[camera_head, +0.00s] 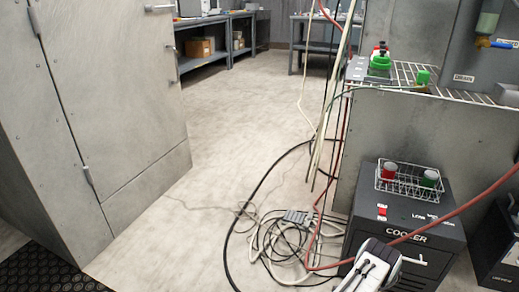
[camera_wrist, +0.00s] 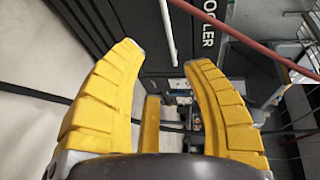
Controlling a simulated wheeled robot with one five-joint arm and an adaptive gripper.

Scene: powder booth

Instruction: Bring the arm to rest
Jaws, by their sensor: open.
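Beyond the fingers is the dark front of the cooler (camera_wrist: 207,42), turned sideways in this view. A white bar runs between the fingertips in the picture; I cannot tell how far it is from them. In the head view a white and black part of my arm (camera_head: 372,268) rises at the bottom edge, in front of the cooler (camera_head: 408,222). The yellow fingers do not show there.
A grey cabinet (camera_head: 110,120) stands left. The middle floor is clear.

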